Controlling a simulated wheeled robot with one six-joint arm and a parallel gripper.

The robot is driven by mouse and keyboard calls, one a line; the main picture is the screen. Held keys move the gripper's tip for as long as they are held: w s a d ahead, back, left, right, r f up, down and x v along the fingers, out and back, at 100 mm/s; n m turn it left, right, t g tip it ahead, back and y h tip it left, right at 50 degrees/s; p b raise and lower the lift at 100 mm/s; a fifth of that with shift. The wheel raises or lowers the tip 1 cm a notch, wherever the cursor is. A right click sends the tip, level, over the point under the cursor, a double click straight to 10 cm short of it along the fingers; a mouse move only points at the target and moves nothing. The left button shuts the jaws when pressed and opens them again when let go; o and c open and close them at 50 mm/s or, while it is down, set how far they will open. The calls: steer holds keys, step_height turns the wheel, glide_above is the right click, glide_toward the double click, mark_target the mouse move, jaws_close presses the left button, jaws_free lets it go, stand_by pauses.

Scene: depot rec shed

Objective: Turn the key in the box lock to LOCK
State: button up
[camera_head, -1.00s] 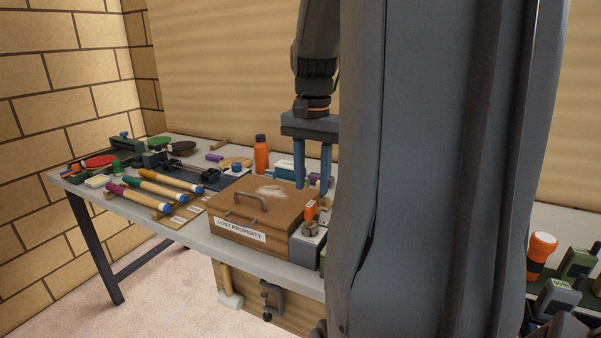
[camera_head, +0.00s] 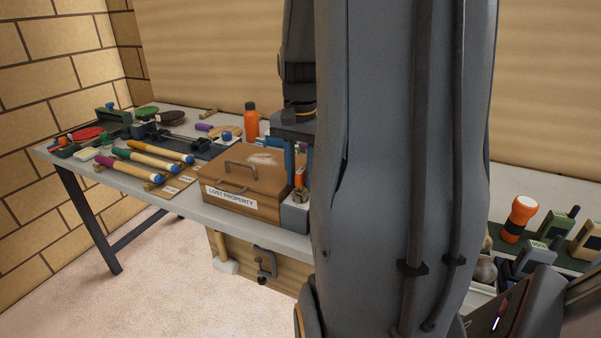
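The lock is a small grey box (camera_head: 294,217) at the front right corner of the wooden lost property box (camera_head: 215,182). A key with an orange handle (camera_head: 299,176) stands upright in its top. My gripper (camera_head: 299,172) points down over the lock, and its two blue fingers are apart. The orange handle shows between or just in front of the fingertips; I cannot tell whether they touch it. My arm hides the area right of the lock. The key's angle and any LOCK marking are too small to read.
An orange bottle (camera_head: 251,121) stands behind the box. Several coloured rolls, such as a purple-ended one (camera_head: 125,174), and paddles lie to the left on the table (camera_head: 215,215). A clamp (camera_head: 264,264) hangs below the front edge. A flashlight (camera_head: 519,218) stands at right.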

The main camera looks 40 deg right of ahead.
jaws_close()
steer(key=shift+n, duration=0.3)
